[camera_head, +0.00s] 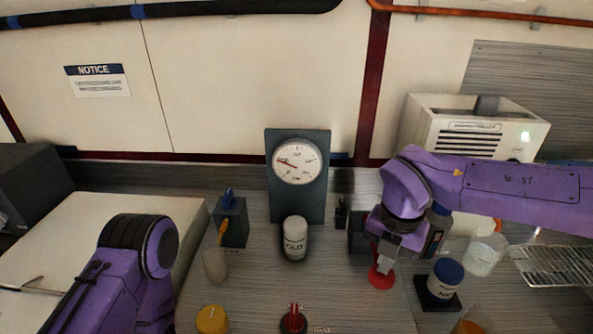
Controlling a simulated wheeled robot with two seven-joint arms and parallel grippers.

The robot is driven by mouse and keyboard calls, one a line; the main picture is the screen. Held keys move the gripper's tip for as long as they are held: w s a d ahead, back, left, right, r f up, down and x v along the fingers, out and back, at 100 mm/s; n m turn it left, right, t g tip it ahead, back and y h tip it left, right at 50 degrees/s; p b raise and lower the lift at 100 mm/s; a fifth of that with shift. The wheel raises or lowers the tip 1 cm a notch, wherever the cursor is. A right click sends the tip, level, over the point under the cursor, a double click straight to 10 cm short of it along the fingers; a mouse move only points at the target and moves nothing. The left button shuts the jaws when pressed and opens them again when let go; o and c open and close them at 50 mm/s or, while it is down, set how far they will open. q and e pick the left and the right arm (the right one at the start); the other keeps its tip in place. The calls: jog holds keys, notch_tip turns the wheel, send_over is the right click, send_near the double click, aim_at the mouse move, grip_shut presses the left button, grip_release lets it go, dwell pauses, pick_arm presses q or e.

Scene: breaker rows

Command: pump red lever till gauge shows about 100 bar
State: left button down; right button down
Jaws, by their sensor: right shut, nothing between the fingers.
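The round white gauge (294,161) is mounted on a dark upright panel (299,208) at the back centre. Its red needle points to the left and slightly up; the numbers are too small to read. My right gripper (384,264) points down, shut and empty, right over a round red piece (381,280); I cannot tell whether they touch. A red handle (294,315) on a dark round base stands at the front centre edge. I cannot tell which of these red parts is the lever. My left arm is at the lower left, its gripper out of frame.
A grey-white canister (294,238) stands before the gauge panel. A dark box with a blue toggle (230,220) is to its left. A blue-capped jar (445,278), a glass beaker (484,254) and a wire rack (552,266) are at the right. A yellow knob (212,319) is in front.

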jog(key=shift+f+b, duration=1.5)
jog(key=shift+f, duration=0.75)
jog(key=shift+w+r+p, duration=0.15)
jog(key=shift+r+p, duration=0.35)
jog(key=shift+r, duration=0.05)
notch_tip(320, 180, up, 7)
jog(key=p, duration=0.6)
jog(key=shift+r, duration=0.2)
jog(key=shift+f, duration=0.1)
jog(key=shift+f, duration=0.1)
